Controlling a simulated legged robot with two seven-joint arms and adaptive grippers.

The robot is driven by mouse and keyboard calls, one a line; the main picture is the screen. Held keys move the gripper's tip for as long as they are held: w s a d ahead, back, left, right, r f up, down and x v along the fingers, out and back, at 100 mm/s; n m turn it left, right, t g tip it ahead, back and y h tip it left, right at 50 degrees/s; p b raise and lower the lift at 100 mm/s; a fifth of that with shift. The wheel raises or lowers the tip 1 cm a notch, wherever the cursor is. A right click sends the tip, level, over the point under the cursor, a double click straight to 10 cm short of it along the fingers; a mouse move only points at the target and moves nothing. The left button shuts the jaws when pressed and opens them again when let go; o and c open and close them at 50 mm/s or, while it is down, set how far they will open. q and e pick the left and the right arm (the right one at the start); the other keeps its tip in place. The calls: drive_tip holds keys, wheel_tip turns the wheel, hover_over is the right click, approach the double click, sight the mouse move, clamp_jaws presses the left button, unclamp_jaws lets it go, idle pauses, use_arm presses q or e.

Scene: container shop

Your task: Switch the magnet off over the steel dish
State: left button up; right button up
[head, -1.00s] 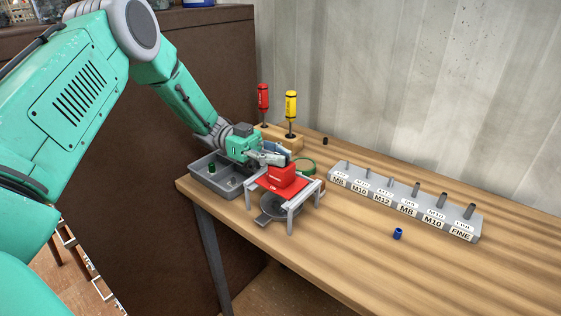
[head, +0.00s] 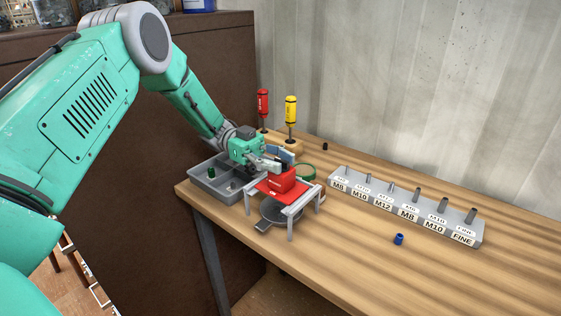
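A red block (head: 281,181), apparently the magnet, is at a small grey-legged stand (head: 291,225) with a red top plate (head: 263,190). My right gripper is out of view.
A grey divided bin (head: 211,188) with a green piece stands left of the stand. A green ring (head: 305,170) is behind it. Red (head: 263,104) and yellow (head: 291,111) screwdrivers stand in a wooden block. A labelled peg rack (head: 405,210) and blue cap (head: 398,239) are right.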

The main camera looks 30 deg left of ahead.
use_arm(q)
drive_tip(key=shift+a, duration=0.1)
drive_tip(key=a, duration=0.7)
drive_tip(key=shift+w+a, duration=0.25)
drive_tip(key=shift+w, duration=0.15)
drive_tip(key=shift+f, duration=0.1)
drive_tip(key=shift+s, duration=0.1)
